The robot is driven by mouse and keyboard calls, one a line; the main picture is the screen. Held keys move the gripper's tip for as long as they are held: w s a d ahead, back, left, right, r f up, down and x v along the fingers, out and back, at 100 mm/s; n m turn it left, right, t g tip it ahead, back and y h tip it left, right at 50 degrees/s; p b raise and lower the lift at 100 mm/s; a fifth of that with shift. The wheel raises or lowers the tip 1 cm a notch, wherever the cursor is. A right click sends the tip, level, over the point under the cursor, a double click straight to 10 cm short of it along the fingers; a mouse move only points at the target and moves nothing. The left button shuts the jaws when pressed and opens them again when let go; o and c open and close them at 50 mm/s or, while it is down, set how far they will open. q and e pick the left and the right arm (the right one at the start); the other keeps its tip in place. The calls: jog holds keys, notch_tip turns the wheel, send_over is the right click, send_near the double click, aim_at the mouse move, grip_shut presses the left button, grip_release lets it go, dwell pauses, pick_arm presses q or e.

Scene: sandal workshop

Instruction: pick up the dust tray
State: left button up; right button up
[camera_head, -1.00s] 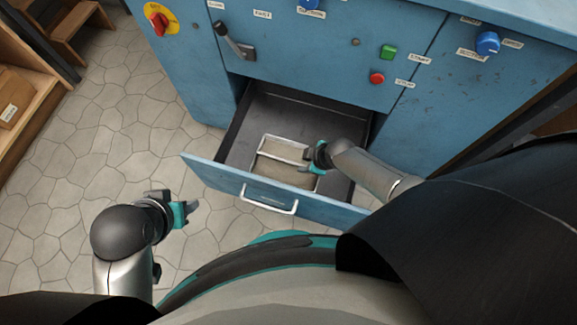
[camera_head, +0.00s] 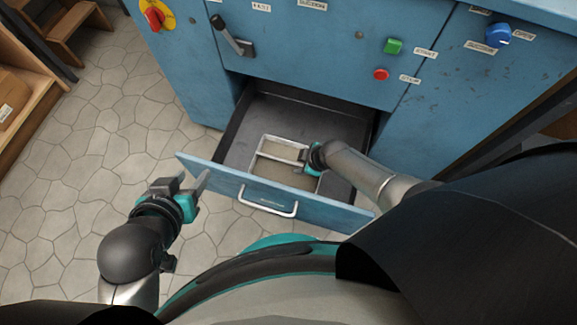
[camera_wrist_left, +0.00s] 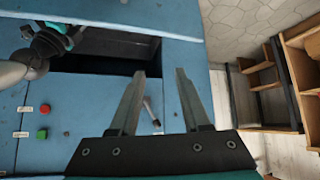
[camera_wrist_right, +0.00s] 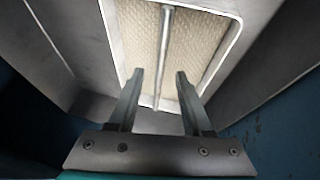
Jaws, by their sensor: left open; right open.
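The dust tray (camera_head: 279,139) is a pale metal rectangular tray with a beige floor and a thin bar across it, lying in the open drawer. My right gripper (camera_head: 305,161) is open over the tray's right side. In the right wrist view, the tray (camera_wrist_right: 190,50) fills the top, and its bar (camera_wrist_right: 165,45) runs between the open fingers (camera_wrist_right: 160,74). I cannot tell how far the fingertips are from the bar. My left gripper (camera_head: 194,178) is open and empty by the drawer front's left end; its fingers also show in the left wrist view (camera_wrist_left: 159,73).
The drawer (camera_head: 230,150) is pulled out from the blue machine (camera_head: 300,65), its front (camera_head: 225,185) and white handle (camera_head: 268,207) facing me. A lever (camera_head: 232,38) and several knobs sit above. Wooden shelving (camera_head: 35,75) stands left. Stone floor (camera_head: 60,190) is clear at left.

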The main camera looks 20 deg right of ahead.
aim_at(296, 164)
jog(key=shift+w+a+f+b, duration=0.2)
jog(key=shift+w+f+b, duration=0.05)
jog(key=shift+f+b, duration=0.35)
jog(key=shift+w+a+f+b, duration=0.15)
jog(key=shift+w+f+b, duration=0.1)
jog(key=shift+f+b, duration=0.3)
jog(key=shift+w+a+f+b, duration=0.15)
jog(key=shift+w+f+b, duration=0.05)
jog(key=shift+f+b, duration=0.35)
pick_arm(q)
jog(key=d+r+t+h, duration=0.3)
jog(key=d+t, duration=0.3)
jog(key=t, duration=0.1)
jog(key=shift+w+d+r+n+t+h+b, duration=0.2)
jog(key=shift+w+d+n+t+h+b, duration=0.15)
jog(key=shift+n+t+h+b, duration=0.1)
pick_arm(e)
jog(key=shift+w+a+f, duration=0.1)
jog(key=shift+w+f, duration=0.1)
jog(key=shift+f, duration=0.3)
jog(key=shift+c, duration=0.2)
grip_shut()
